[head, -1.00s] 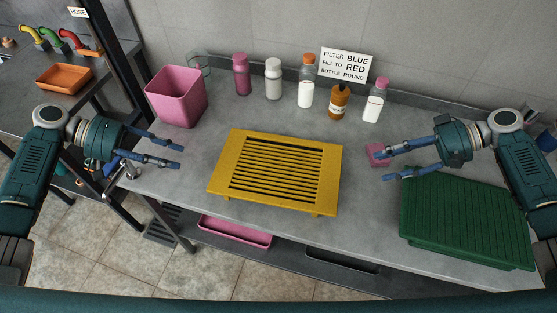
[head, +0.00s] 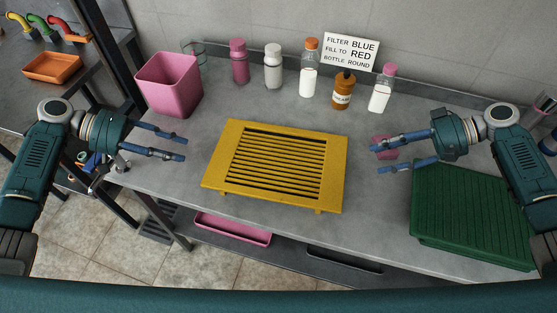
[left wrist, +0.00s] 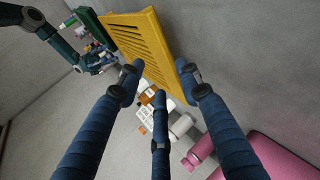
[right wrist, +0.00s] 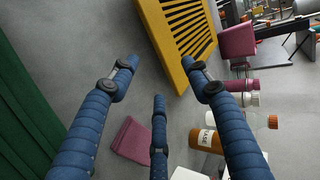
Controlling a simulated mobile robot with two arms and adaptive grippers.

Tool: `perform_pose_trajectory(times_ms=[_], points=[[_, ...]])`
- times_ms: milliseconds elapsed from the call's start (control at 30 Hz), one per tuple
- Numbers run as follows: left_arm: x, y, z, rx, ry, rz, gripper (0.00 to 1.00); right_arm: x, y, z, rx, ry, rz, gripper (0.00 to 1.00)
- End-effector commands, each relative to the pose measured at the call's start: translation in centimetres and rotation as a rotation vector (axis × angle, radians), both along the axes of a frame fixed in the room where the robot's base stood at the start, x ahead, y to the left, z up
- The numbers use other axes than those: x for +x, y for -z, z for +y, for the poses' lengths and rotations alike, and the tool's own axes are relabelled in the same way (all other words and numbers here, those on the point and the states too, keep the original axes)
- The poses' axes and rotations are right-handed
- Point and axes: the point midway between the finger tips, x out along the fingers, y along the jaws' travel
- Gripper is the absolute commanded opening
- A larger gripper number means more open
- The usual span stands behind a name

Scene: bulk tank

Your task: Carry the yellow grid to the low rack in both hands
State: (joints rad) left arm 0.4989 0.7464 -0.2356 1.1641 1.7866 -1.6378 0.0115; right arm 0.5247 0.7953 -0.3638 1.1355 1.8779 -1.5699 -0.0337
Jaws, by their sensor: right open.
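The yellow grid (head: 333,167), a slotted rectangular panel on short feet, stands on the middle of the grey counter in the head view. It also shows in the left wrist view (left wrist: 150,32) and the right wrist view (right wrist: 161,35). My left gripper (head: 184,150) is open and empty, just left of the grid. My right gripper (head: 376,159) is open and empty, a little right of the grid. Neither appears to touch it. I cannot make out for certain which thing is the low rack.
A pink bin (head: 168,88), several bottles (head: 273,68) and a sign (head: 350,53) stand along the back. A pink cloth (head: 388,143) lies behind my right gripper. A green ribbed panel (head: 470,215) lies at right. Below the counter are a pink tray (head: 232,231) and a dark tray (head: 343,261).

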Motion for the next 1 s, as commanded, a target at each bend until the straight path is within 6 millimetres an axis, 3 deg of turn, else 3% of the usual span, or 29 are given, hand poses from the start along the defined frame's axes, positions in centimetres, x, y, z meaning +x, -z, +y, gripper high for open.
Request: perform_pose_trajectory(times_ms=[300,500,967,1000], points=[[0.2,3.0,-5.0,-0.002,0.003,0.001,0.35,0.2,3.0,5.0,0.001,-0.002,0.000,0.48],[0.4,4.4,-7.2,-0.001,0.000,0.001,0.35,0.4,4.4,7.2,0.001,0.000,0.000,0.48],[0.5,4.9,-8.0,0.000,-0.001,0.001,0.35,0.4,4.9,8.0,0.000,0.001,-0.001,0.48],[0.5,4.9,-8.0,0.000,-0.001,0.001,0.27,0.4,4.9,8.0,0.000,0.001,-0.001,0.40]])
